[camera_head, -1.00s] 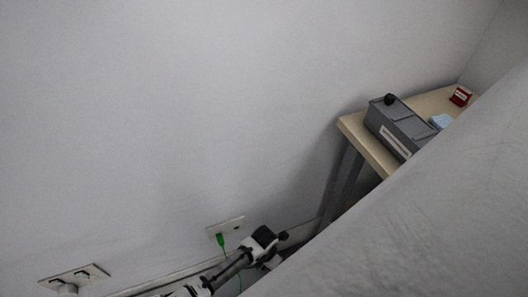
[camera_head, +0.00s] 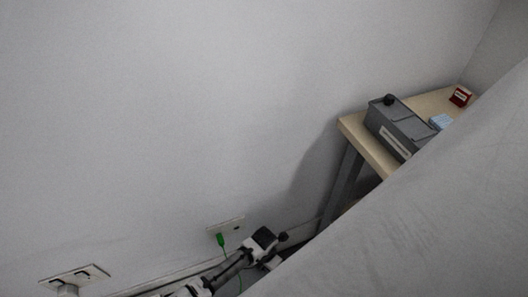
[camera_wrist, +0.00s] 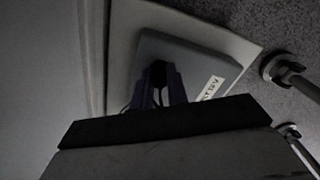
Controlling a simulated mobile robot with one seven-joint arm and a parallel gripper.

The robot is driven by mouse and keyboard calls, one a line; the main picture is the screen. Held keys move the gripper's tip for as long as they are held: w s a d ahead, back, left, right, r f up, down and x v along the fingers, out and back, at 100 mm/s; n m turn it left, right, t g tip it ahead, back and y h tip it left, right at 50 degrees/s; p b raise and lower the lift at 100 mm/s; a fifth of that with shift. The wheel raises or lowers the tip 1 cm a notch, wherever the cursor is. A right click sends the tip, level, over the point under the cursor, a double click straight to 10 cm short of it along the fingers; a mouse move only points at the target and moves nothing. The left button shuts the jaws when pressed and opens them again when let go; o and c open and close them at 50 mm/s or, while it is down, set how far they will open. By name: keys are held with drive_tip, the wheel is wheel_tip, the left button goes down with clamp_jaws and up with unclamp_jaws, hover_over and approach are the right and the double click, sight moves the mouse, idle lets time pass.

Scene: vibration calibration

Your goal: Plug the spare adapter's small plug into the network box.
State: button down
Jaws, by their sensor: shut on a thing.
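In the wrist view my gripper (camera_wrist: 161,88) has its two dark purple fingers close together, shut on a small black piece (camera_wrist: 158,70), which I take to be the small plug. Most of it is hidden between the fingers. The fingertips are in front of a dark grey box (camera_wrist: 205,68), likely the network box, with a white label (camera_wrist: 212,88) that seems to read 12 V. I cannot tell whether the plug touches the box or is in it. In the head view only part of my arm shows at the bottom; the gripper and this box cannot be made out.
The box sits on a paler panel (camera_wrist: 122,25). Round-ended rods (camera_wrist: 285,72) are at its right. In the head view a green plug (camera_head: 220,240) is in a wall plate (camera_head: 236,224). Another wall plate (camera_head: 92,271) is at left. A table (camera_head: 355,132) carries a grey case (camera_head: 412,128).

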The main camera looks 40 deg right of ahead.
drive_tip(key=c, duration=1.3)
unclamp_jaws()
drive_tip(key=shift+r, duration=0.1)
drive_tip(key=shift+r+p, duration=2.35)
drive_tip(key=shift+r, duration=0.05)
wheel_tip(320, 180, up, 14)
drive_tip(key=p, duration=0.2)
drive_tip(key=shift+p, duration=0.3)
drive_tip(key=shift+f, duration=0.1)
